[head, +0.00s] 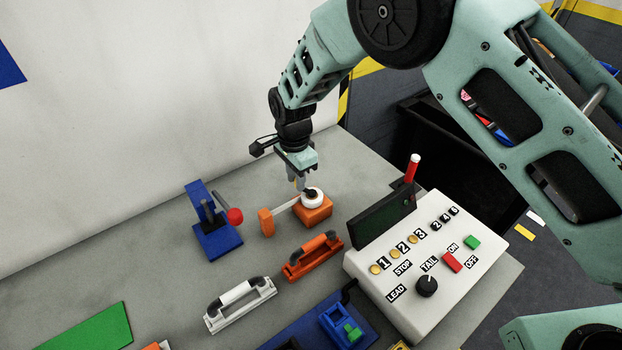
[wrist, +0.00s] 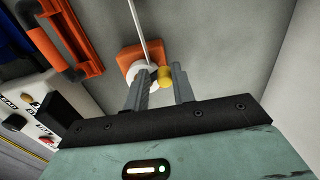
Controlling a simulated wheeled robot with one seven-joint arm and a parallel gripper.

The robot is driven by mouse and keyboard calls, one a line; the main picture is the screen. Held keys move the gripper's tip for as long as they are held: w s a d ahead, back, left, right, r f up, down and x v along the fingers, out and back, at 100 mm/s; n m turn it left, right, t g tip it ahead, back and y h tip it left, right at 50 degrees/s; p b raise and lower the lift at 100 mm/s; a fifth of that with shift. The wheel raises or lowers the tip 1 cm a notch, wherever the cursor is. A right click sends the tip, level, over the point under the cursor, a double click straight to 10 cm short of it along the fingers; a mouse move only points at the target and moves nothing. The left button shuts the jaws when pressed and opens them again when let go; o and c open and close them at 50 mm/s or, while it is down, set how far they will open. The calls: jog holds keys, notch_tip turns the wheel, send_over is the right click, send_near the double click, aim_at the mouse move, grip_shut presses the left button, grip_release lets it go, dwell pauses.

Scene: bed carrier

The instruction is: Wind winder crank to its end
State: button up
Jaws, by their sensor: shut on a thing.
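The winder stands on the grey table as an orange base (head: 318,215) with a white round drum (head: 313,199) on top. The base also shows in the wrist view (wrist: 127,56), with the white drum (wrist: 134,70) partly behind a finger. A yellow crank knob (wrist: 163,73) sits at the drum's side between my fingertips. My gripper (head: 300,186) points down over the winder, and its fingers (wrist: 163,80) are shut on the knob. A thin pale line or rod runs from the drum to an orange post (head: 266,222). The crank's arm is mostly hidden.
A blue stand (head: 217,240) with a red knob (head: 235,215) is left. An orange handle (head: 312,256) and a white handle (head: 240,303) lie in front. A white control box (head: 430,275) with a dark screen stands right. Bare table lies left of the blue stand.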

jog(key=shift+o, duration=0.3)
jog(key=shift+s+d+f, duration=0.15)
jog(key=shift+s+d, duration=0.05)
jog(key=shift+s, duration=0.2)
jog(key=shift+o, duration=0.7)
jog(key=shift+s, duration=0.4)
jog(key=shift+o, duration=0.4)
jog(key=shift+s, duration=0.1)
jog(key=shift+o, duration=0.2)
jog(key=shift+s+d, duration=0.1)
jog(key=shift+o, duration=0.9)
jog(key=shift+s, duration=0.35)
jog(key=shift+o, duration=0.3)
jog(key=shift+d, duration=0.1)
